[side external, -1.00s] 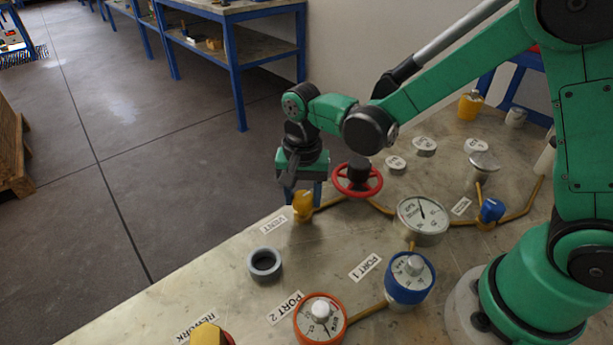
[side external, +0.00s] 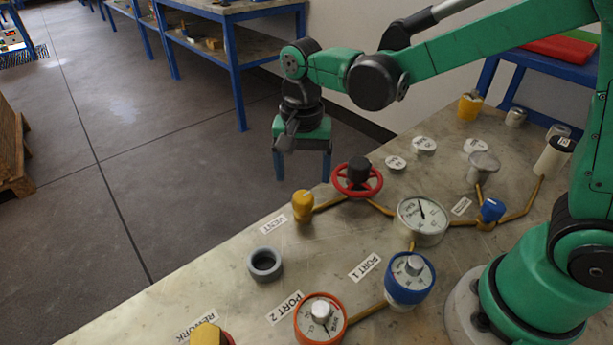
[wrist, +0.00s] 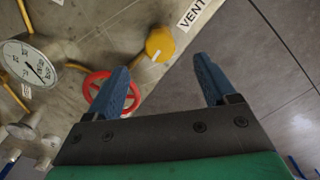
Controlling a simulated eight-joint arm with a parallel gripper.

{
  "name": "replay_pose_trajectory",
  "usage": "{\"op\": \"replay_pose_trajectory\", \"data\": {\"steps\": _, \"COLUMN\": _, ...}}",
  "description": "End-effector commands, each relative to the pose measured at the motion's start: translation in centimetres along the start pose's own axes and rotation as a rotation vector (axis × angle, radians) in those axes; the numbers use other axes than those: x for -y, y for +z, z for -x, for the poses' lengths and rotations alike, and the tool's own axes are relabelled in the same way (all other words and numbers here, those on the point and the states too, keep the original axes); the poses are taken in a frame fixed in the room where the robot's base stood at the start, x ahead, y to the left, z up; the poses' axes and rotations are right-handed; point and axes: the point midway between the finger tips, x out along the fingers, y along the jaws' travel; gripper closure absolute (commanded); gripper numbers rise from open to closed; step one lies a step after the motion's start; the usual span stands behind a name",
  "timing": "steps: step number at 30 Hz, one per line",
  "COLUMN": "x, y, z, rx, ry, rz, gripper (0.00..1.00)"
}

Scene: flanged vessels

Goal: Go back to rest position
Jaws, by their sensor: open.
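My gripper (side external: 303,165) hangs past the far edge of the bench in the side view, with its two blue fingers pointing down. In the wrist view my gripper (wrist: 163,82) is open, with nothing between its fingers. The red handwheel (side external: 357,178) with a dark hub stands on the bench to the right of the gripper. It also shows in the wrist view (wrist: 96,80), partly hidden behind one finger. The yellow vent fitting (side external: 303,206) stands upright by the bench edge, and it also shows in the wrist view (wrist: 160,43).
The bench top (side external: 215,285) holds a pressure gauge (side external: 422,218), a blue-ringed port (side external: 409,277), an orange-ringed port (side external: 320,318), a grey ring (side external: 264,264) and a blue valve (side external: 491,209). Open floor (side external: 150,190) lies beyond the edge. A blue-legged table (side external: 230,45) stands behind.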

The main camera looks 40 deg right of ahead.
Motion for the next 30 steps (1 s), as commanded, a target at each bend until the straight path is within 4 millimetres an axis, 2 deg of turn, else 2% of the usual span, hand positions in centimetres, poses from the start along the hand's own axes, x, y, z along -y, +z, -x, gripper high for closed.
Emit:
{"op": "replay_pose_trajectory", "data": {"steps": 9, "x": -0.1, "y": 0.0, "z": 0.2, "rx": -0.002, "ry": -0.004, "rz": 0.005, "gripper": 0.22}}
{"op": "replay_pose_trajectory", "data": {"steps": 13, "x": -0.9, "y": -0.1, "z": 1.1, "rx": -0.031, "ry": -0.043, "rz": 0.064, "gripper": 0.22}}
{"op": "replay_pose_trajectory", "data": {"steps": 21, "x": -5.2, "y": -0.2, "z": 4.5, "rx": -0.243, "ry": -0.203, "rz": 0.395, "gripper": 0.22}}
{"op": "replay_pose_trajectory", "data": {"steps": 30, "x": -8.8, "y": 0.1, "z": 5.3, "rx": -0.522, "ry": -0.254, "rz": 0.706, "gripper": 0.22}}
